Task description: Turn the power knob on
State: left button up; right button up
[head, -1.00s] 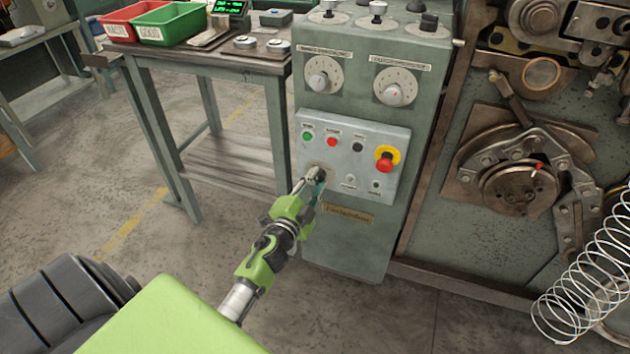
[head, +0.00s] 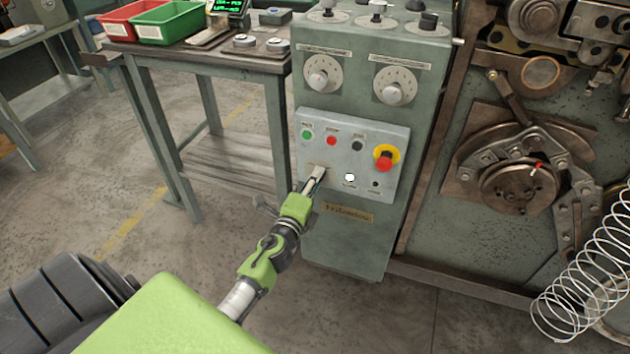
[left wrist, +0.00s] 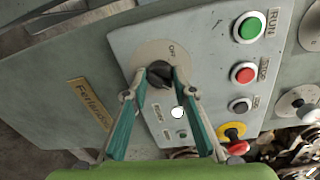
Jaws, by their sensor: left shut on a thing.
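The power knob (left wrist: 158,75) is a black rotary knob on a round beige plate marked "OFF" in the left wrist view. My left gripper (left wrist: 160,82) has its two teal-sided fingers closed around the knob. In the head view my left gripper (head: 314,181) reaches the lower left of the grey control panel (head: 395,140) and hides the knob. A small round lamp (head: 350,177) to the right of the knob is lit white; it also shows white in the left wrist view (left wrist: 177,113). My right gripper is not in view.
The panel carries a green button (head: 307,135), a red button (head: 331,141), a black button (head: 357,146) and a red emergency stop (head: 384,161) on yellow. Two dials sit above. A side table (head: 220,55) stands left; a wire coil (head: 590,280) is at right.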

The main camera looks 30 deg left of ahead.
pick_arm(q)
jog(key=shift+o, duration=0.2)
dwell(0.3)
jog(key=o, duration=1.1)
jog(key=v, duration=1.2)
jog(key=shift+d, duration=0.15)
